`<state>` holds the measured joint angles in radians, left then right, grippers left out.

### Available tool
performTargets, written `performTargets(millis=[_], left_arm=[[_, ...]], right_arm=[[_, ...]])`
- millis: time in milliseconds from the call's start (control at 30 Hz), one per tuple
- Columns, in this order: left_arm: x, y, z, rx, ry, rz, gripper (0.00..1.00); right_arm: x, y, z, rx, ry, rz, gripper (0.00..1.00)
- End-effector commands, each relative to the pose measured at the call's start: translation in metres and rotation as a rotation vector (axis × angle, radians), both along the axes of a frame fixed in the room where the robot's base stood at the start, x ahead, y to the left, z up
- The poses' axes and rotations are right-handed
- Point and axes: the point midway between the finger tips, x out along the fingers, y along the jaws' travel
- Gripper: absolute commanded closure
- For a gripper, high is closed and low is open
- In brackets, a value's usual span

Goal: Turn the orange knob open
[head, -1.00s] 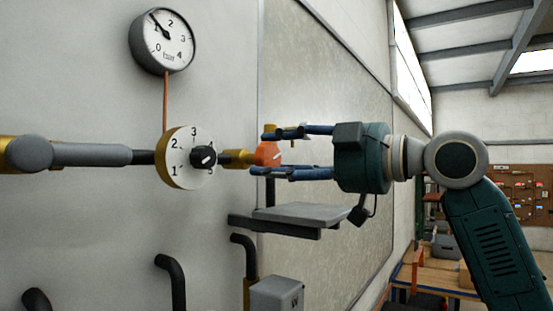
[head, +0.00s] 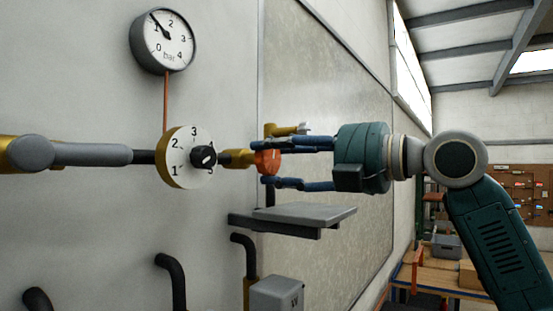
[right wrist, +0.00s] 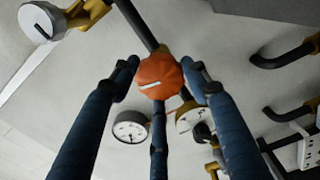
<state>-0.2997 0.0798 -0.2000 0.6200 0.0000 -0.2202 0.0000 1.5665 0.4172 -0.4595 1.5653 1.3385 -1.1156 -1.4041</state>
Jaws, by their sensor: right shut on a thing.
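The orange knob (head: 268,162) sits on the brass pipe fitting to the right of the numbered dial in the head view. In the right wrist view the orange knob (right wrist: 160,75) is face-on in the middle, with a short white mark on it. My right gripper (head: 270,163) comes in from the right and is shut on the knob, its blue fingers above and below it. In the right wrist view the fingers of my right gripper (right wrist: 162,85) are around the knob. My left gripper is not in view.
A white dial numbered 1 to 5 (head: 183,157) with a black knob sits left of the orange knob. A pressure gauge (head: 167,42) reads a little above 1 bar. A grey shelf (head: 300,216) juts out below my right gripper. A grey box (head: 277,293) is lower down.

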Motion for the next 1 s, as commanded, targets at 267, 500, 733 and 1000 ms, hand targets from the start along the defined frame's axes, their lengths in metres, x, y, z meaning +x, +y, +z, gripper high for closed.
performTargets(millis=[267,500,733,1000], left_arm=[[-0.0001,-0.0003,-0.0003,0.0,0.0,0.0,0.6],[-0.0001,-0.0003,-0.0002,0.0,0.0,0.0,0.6],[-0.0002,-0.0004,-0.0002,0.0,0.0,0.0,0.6],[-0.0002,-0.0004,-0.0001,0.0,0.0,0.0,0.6]], right_arm=[[0.0018,0.0001,-0.0045,-0.104,-0.123,-0.001,0.8],[0.0017,-0.0002,-0.0038,-0.143,-0.179,-0.001,0.8],[0.0016,-0.0004,-0.0032,-0.153,-0.195,-0.002,0.8],[0.0015,-0.0006,-0.0025,-0.152,-0.195,-0.002,0.8]])
